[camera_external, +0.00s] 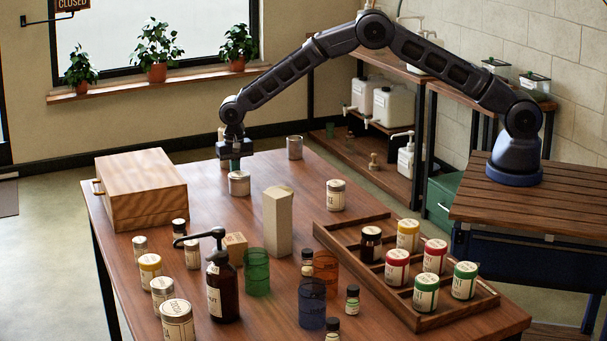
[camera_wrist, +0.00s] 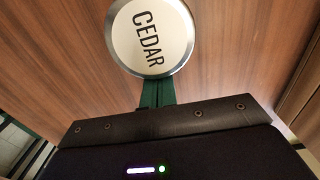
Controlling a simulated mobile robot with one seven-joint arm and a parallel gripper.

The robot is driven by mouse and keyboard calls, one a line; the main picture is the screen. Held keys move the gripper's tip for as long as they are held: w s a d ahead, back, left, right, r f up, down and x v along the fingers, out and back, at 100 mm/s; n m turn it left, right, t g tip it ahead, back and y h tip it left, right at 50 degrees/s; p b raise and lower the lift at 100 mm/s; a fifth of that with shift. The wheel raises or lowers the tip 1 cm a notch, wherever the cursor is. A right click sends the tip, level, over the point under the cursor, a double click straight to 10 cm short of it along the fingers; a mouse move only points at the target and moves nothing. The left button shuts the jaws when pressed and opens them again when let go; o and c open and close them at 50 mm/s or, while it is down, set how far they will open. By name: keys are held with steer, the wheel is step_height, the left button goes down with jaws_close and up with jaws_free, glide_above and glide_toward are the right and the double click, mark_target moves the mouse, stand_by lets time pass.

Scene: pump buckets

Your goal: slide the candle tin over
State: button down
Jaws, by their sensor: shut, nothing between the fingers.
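The candle tin (camera_external: 239,184) is short and round with a cream label and silver rim. It stands upright on the wooden table near the far side. In the wrist view its white lid (camera_wrist: 148,35) reads CEDAR and sits at the top middle. My gripper (camera_external: 235,165) points down at the tin's far side, with its green fingers shut and empty. In the wrist view the fingers (camera_wrist: 158,93) reach the near edge of the lid in the picture. Whether they touch the tin I cannot tell. The lower fingertips are hidden behind the tin in the external view.
A wooden box (camera_external: 141,195) stands left of the tin, and a tall tan carton (camera_external: 278,224) stands to its near right. Other tins stand behind (camera_external: 294,147) and right (camera_external: 336,195). A divided tray (camera_external: 327,236) lies farther right. Bare tabletop surrounds the tin.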

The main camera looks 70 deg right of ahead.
steer(key=s+a, duration=1.4)
steer(key=shift+s+a, duration=0.2)
